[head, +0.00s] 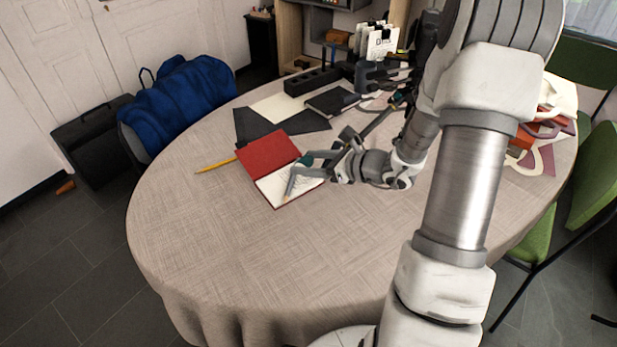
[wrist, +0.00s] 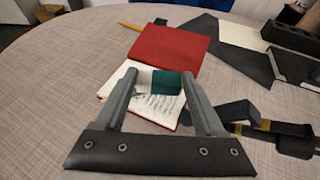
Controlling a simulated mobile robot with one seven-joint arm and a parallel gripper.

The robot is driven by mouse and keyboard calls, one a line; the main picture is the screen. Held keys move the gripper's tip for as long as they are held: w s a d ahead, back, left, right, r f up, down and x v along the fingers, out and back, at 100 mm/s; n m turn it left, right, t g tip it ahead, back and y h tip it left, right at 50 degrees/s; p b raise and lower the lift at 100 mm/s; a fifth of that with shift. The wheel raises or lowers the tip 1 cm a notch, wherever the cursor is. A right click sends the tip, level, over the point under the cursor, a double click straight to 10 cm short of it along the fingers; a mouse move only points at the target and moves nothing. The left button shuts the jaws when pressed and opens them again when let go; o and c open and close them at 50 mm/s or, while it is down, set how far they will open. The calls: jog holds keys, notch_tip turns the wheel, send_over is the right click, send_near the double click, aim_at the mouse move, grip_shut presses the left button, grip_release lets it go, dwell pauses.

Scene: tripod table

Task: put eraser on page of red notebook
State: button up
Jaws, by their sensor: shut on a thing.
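The red notebook (head: 268,152) lies open on the table, its red cover toward the back and its white written page (head: 283,188) toward the front. In the wrist view the red cover (wrist: 170,52) is ahead and the page (wrist: 158,108) is partly behind my fingers. My gripper (head: 298,171) is over the page, shut on the eraser (wrist: 168,82), a white and teal block between the fingertips. In the head view the teal end (head: 306,160) shows beside a finger. I cannot tell whether the eraser touches the page.
A yellow pencil (head: 215,165) lies left of the notebook. A dark flat folder (head: 255,125), a black holder (head: 312,80) and a dark notebook (head: 332,101) lie behind. A tripod (head: 380,121) lies close to my gripper. The table's front left (head: 220,245) is clear.

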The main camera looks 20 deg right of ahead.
aim_at(310, 183)
notch_tip(310, 183, down, 4)
jog(key=shift+f+b, duration=0.1)
jog(key=shift+b, duration=0.7)
jog(key=o, duration=1.3)
jog(key=shift+s+d+r, duration=0.1)
jog(key=shift+r, duration=0.1)
jog(key=p+v, duration=0.3)
jog(key=v, duration=0.8)
jog(key=shift+s+d, duration=0.15)
jog(key=shift+s, duration=0.15)
